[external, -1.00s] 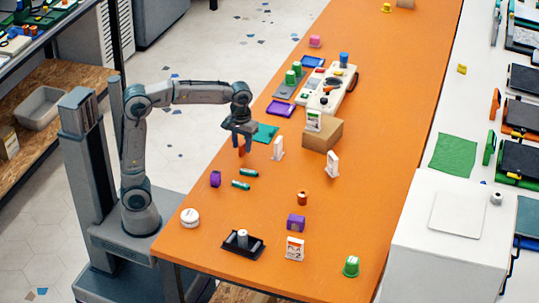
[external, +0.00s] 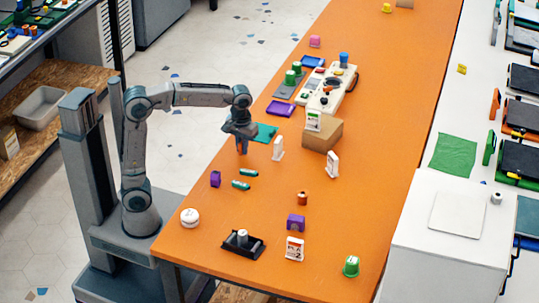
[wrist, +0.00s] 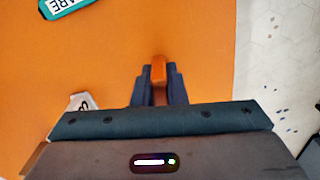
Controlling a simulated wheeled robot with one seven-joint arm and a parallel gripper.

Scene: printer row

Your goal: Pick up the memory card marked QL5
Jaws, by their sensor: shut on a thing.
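My gripper (external: 242,149) hangs over the left edge side of the orange table, pointing down. In the wrist view its fingers (wrist: 159,85) are shut on a small orange piece (wrist: 158,70). No marking shows on that piece, so I cannot tell whether it is the QL5 card. White upright card-like pieces stand on the table: one (external: 278,149) just right of my gripper, one (external: 332,164) farther right, and one with a printed front (external: 294,249) near the front. Their labels are too small to read.
A cardboard box (external: 322,136) stands to the right. Teal cylinders (external: 241,185) and a purple piece (external: 215,179) lie in front.

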